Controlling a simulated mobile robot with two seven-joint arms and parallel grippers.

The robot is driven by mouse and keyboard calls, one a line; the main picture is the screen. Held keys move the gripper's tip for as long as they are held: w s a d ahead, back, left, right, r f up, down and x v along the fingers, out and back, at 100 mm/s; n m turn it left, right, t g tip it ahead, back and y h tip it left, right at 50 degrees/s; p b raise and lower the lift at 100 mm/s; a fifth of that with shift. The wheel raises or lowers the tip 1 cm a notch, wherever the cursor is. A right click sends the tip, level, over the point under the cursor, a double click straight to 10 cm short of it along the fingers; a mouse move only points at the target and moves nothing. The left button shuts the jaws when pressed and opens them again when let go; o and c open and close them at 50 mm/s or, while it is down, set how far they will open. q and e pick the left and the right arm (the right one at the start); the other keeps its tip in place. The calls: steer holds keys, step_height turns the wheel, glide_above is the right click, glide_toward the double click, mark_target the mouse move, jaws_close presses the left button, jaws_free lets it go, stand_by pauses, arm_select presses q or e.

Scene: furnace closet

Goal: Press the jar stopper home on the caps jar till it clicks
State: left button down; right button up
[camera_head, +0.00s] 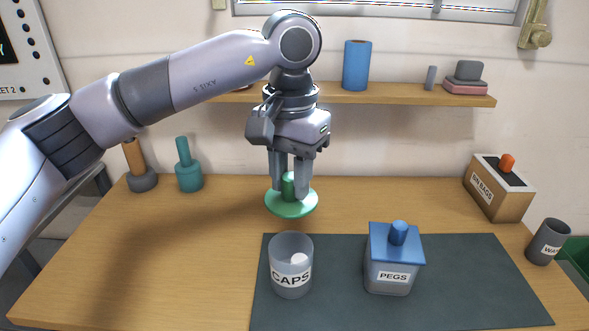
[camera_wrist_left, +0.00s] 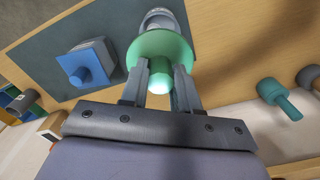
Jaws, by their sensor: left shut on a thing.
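The caps jar (camera_head: 291,279) is a clear round jar labelled CAPS, open at the top with a white piece inside, standing on the dark mat. My left gripper (camera_head: 288,190) is shut on the knob of the green jar stopper (camera_head: 291,207), a round disc held level above the table. In the head view the stopper appears above and behind the jar, apart from it. In the left wrist view the stopper (camera_wrist_left: 160,45) hides part of the jar (camera_wrist_left: 160,19). My right gripper is not in view.
A PEGS jar (camera_head: 390,275) with a blue lid stands right of the caps jar on the mat (camera_head: 470,285). A bin bags box (camera_head: 498,188) and a grey cup (camera_head: 547,241) are at the right. A shelf (camera_head: 400,97) runs behind the arm.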

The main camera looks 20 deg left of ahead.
mark_target(290, 218)
arm_select(q)
steer(key=shift+s, duration=0.15)
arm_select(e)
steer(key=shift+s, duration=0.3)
arm_select(q)
steer(key=shift+f+b, duration=2.65)
steer(key=shift+f, duration=1.25)
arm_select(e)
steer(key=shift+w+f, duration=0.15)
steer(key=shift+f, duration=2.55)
arm_select(q)
steer(key=shift+f+b, duration=0.9)
steer(key=shift+f, duration=0.3)
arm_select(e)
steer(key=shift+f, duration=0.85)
arm_select(q)
steer(key=c, duration=0.8)
jaws_free()
steer(key=shift+o, duration=0.2)
steer(key=shift+r, duration=0.1)
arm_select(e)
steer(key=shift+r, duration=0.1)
